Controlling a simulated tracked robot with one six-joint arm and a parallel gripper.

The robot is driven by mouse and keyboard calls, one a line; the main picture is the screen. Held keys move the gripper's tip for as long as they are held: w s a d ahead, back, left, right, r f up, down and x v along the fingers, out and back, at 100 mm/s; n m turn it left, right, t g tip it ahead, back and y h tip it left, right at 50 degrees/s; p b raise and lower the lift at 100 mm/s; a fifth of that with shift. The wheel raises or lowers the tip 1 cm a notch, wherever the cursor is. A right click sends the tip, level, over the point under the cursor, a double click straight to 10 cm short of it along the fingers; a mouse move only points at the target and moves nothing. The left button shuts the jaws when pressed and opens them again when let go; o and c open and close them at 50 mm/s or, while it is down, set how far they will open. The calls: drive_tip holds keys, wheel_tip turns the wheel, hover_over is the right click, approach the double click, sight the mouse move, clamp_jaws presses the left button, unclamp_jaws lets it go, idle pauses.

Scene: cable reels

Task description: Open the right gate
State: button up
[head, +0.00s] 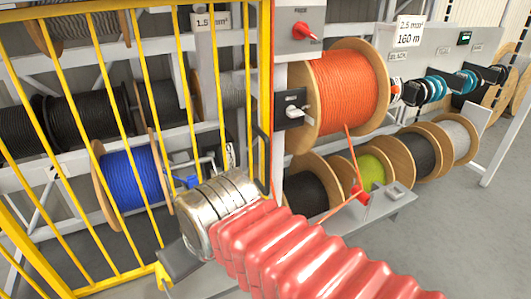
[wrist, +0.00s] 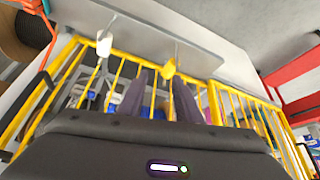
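A yellow barred gate (head: 103,148) fills the left half of the head view, with reels behind its bars. A slim black handle (head: 263,160) stands at its right edge. Yellow bars also cross the wrist view (wrist: 217,100), with a black handle (wrist: 40,88) at far left. Whether the gate is latched cannot be told. My gripper (wrist: 160,82) has its two dark fingers apart, with bars showing between them and nothing held. In the head view, my metal wrist hides most of it, left of the black handle. Contact with the bars cannot be made out.
A blue cable reel (head: 132,178) stands behind the bars. A large orange reel (head: 345,92) and a panel with a red switch (head: 304,30) are right of the gate. A lower row of reels (head: 420,155) extends right. Grey floor (head: 440,235) is free at lower right.

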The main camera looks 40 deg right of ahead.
drive_tip(key=w+d+r+n+g, duration=0.1)
drive_tip(key=w+d+r, duration=0.2)
drive_tip(key=d+r, duration=0.35)
drive_tip(key=w+d+r, duration=0.3)
drive_tip(key=d+r, duration=0.2)
drive_tip(key=d, duration=0.2)
drive_tip(key=n+y, duration=0.1)
drive_tip(key=n, duration=0.1)
approach(267, 152)
wheel_tip(267, 152, up, 3)
drive_tip(key=d, duration=0.1)
drive_tip(key=shift+s+d, duration=0.25)
drive_tip(key=x, duration=1.3)
drive_tip(key=shift+a+f, duration=0.3)
drive_tip(key=shift+f, duration=0.1)
drive_tip(key=shift+c, duration=0.7)
clamp_jaws()
